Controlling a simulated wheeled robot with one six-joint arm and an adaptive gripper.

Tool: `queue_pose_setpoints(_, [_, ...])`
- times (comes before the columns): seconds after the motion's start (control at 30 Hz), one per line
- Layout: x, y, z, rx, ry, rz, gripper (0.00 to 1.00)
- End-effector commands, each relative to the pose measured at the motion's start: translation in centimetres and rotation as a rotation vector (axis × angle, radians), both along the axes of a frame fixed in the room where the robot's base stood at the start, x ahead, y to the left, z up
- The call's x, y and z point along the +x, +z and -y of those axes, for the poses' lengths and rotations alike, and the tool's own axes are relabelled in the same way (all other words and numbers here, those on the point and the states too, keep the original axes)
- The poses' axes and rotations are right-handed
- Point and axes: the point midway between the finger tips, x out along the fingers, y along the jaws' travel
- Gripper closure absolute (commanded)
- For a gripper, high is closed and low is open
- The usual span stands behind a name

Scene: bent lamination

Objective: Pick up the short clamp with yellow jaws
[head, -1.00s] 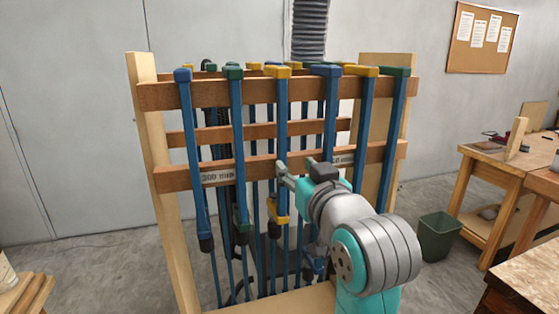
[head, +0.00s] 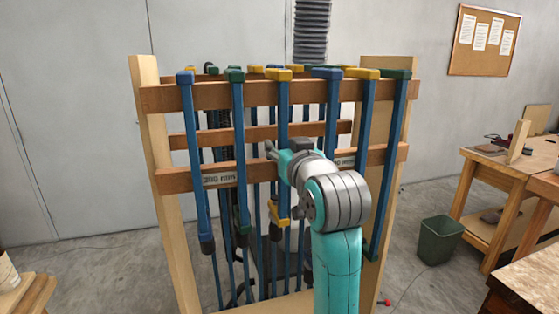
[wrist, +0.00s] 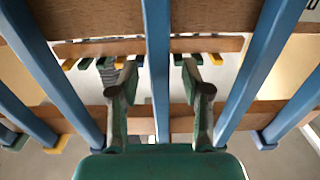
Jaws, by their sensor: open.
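A clamp with yellow jaws hangs in the front row of the rack. Its top jaw (head: 278,74) is over the upper rail, and its lower yellow jaw (head: 279,216) is just below the lower rail. My gripper (head: 270,150) is at the middle of this clamp's blue bar, near the lower rail. In the wrist view my open gripper (wrist: 160,75) has a blue bar (wrist: 157,45) between its two fingers, with gaps on both sides. Another yellow-jawed clamp (head: 362,74) hangs further right; my arm hides part of that area.
Blue-jawed and green-jawed clamps hang close on both sides, including a green one (head: 234,75) and a blue one (head: 326,72). The wooden rack (head: 147,90) has cross rails, with more clamps behind. A bin (head: 440,240) and workbench (head: 478,172) stand to the right.

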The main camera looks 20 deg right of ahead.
Motion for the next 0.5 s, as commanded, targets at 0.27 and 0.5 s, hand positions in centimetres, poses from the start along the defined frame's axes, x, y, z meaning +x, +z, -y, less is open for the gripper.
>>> queue_pose_setpoints(0.27, [1.50,-0.05,-0.01,0.000,0.000,-0.001,0.52])
queue_pose_setpoints(0.5, [1.46,-0.04,-0.01,0.000,0.000,-0.001,0.80])
